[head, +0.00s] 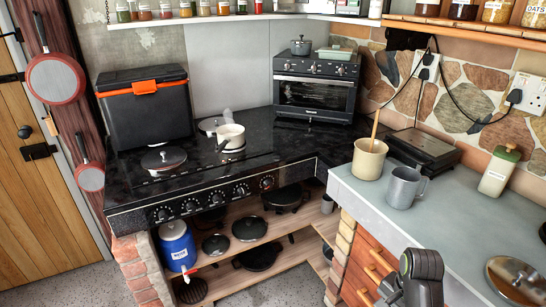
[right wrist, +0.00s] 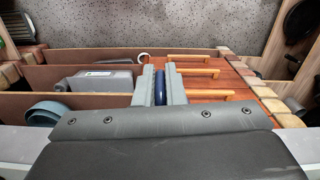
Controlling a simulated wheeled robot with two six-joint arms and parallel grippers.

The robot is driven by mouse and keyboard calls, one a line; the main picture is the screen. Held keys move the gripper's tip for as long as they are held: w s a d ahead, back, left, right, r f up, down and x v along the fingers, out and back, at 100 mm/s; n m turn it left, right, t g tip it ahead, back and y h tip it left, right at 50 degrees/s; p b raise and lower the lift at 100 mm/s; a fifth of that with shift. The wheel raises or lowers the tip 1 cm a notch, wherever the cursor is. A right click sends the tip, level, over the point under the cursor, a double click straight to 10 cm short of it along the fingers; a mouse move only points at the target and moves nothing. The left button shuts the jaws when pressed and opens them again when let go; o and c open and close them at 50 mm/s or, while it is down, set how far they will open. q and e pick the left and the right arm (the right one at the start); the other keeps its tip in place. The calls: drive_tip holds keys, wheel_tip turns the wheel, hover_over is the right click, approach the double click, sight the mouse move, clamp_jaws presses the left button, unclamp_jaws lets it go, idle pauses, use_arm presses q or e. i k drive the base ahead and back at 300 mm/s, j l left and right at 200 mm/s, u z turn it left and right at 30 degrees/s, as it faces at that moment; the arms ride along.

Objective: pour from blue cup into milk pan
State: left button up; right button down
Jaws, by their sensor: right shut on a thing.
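Only a narrow strip of the cup shows. My left gripper is in neither view.
A lidded pan (head: 164,158) sits on the hob left of the milk pan. A grey mug (head: 405,187) and a cream pot (head: 369,160) with a wooden stick stand on the grey worktop. Wooden drawer handles (right wrist: 187,57) show near my right gripper. The worktop's front middle is clear.

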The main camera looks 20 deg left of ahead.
sight(227, 142)
drive_tip(key=i+u, duration=0.15)
drive_tip(key=u, duration=1)
drive_tip(key=i+l, duration=0.4)
drive_tip(key=l, duration=0.25)
drive_tip(key=i+l, duration=0.2)
drive_tip(key=l+u, duration=0.05)
drive_tip(key=l, duration=0.05)
